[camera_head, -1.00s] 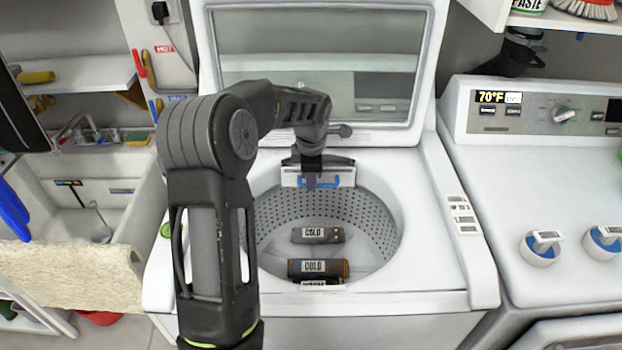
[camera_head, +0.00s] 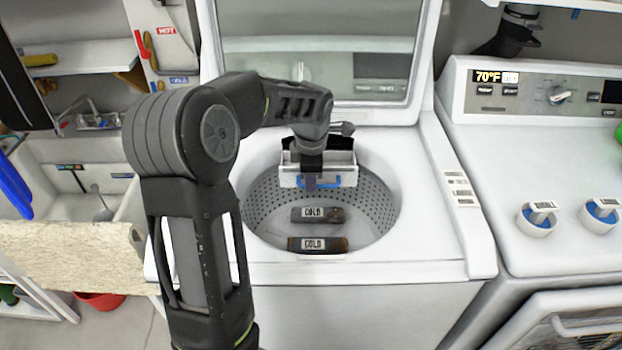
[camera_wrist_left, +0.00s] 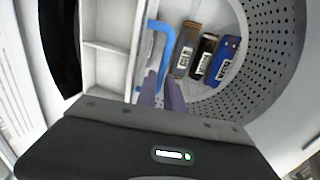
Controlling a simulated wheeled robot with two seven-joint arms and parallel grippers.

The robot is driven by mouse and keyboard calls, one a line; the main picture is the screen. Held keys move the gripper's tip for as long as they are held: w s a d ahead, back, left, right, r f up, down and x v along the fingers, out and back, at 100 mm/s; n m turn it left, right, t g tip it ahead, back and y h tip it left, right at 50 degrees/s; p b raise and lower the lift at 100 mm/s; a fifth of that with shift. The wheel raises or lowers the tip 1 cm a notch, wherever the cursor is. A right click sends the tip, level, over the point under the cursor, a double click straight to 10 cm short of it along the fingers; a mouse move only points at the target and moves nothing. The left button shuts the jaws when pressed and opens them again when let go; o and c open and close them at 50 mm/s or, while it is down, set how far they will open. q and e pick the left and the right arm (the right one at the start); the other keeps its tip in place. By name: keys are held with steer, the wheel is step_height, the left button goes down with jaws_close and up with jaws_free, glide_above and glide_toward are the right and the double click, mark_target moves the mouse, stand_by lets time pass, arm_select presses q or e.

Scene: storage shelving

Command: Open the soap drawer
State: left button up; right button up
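The soap drawer (camera_head: 288,178) is a white box with a blue handle (camera_head: 333,182), at the back rim of the open washer's tub. It stands out over the tub, and its open top shows. In the left wrist view the drawer (camera_wrist_left: 105,68) shows its white compartments, and the blue handle (camera_wrist_left: 167,30) is on its front. My left gripper (camera_head: 313,181) reaches down to the handle. Its fingers (camera_wrist_left: 162,92) are close together at the handle and look shut on it; the exact contact is partly hidden. My right gripper is not in view.
Dark cans labelled COLD (camera_head: 318,214) lie in the perforated tub (camera_head: 375,205); the wrist view also shows a blue can (camera_wrist_left: 222,62). The raised lid (camera_head: 290,45) stands behind. A second machine (camera_head: 540,180) is at right, a sink (camera_head: 85,205) at left.

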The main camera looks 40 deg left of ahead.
arm_select(q)
steer(key=o, duration=0.4)
steer(key=shift+s+d+r+b, duration=0.1)
steer(key=shift+s+d+r, duration=0.1)
steer(key=shift+r, duration=1.1)
steer(key=shift+s+d+r+b, duration=0.1)
steer(key=shift+s+r, duration=0.05)
steer(key=shift+r, duration=1.1)
steer(key=shift+s+d+r+b, duration=0.1)
steer(key=shift+s+d+r, duration=0.1)
steer(key=shift+r, duration=1.1)
